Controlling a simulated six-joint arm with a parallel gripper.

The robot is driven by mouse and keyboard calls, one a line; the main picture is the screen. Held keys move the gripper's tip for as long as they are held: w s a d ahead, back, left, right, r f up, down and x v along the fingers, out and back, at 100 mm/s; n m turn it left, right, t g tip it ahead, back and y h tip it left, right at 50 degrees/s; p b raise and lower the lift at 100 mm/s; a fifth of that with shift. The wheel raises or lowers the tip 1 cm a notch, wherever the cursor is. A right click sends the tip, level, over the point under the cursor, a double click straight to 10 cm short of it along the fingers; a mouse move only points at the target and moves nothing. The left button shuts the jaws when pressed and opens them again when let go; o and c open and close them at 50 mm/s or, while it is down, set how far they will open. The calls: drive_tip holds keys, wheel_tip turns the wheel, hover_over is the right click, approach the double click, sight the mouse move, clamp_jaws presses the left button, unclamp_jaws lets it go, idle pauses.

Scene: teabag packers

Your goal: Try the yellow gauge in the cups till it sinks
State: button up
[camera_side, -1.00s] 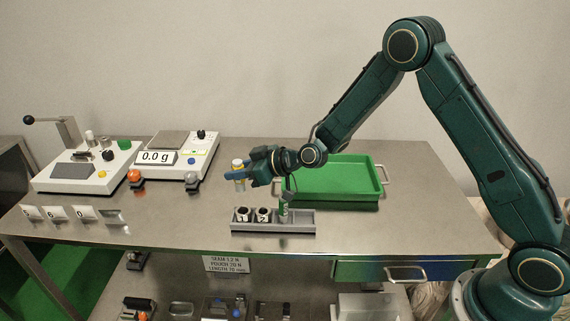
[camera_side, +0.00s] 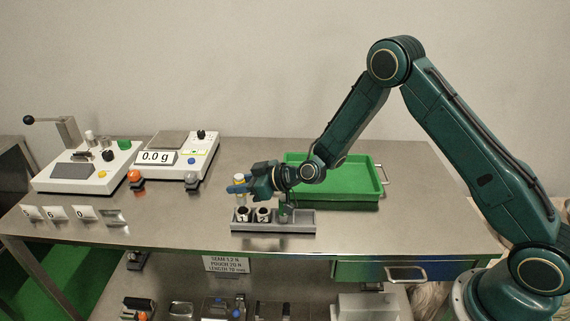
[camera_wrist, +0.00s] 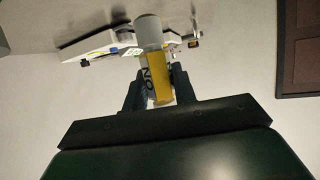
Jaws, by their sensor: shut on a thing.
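My gripper (camera_side: 240,187) is shut on the yellow gauge (camera_wrist: 158,85), which has a pale grey cylindrical end and dark letters on a white face. In the side view the gauge (camera_side: 240,179) stands about upright above the left end of a grey rack (camera_side: 300,226). Cup 1 (camera_side: 242,215) and cup 2 (camera_side: 263,214) sit in the rack, dark inside with numbered white fronts. A small green item (camera_side: 284,214) stands in the rack right of cup 2, partly shadowed.
A green tray (camera_side: 345,200) lies behind the rack to the right. A scale reading 0.0 g (camera_side: 178,160) and a lever machine (camera_side: 82,172) stand at the back left.

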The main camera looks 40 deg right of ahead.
sight(246, 197)
drive_tip(key=shift+f, duration=0.6)
drive_tip(key=shift+f, duration=1.65)
idle(1.5)
drive_tip(key=o, duration=1.1)
drive_tip(key=v, duration=1.3)
drive_tip(key=shift+s+d, duration=0.3)
drive_tip(key=shift+r, duration=0.15)
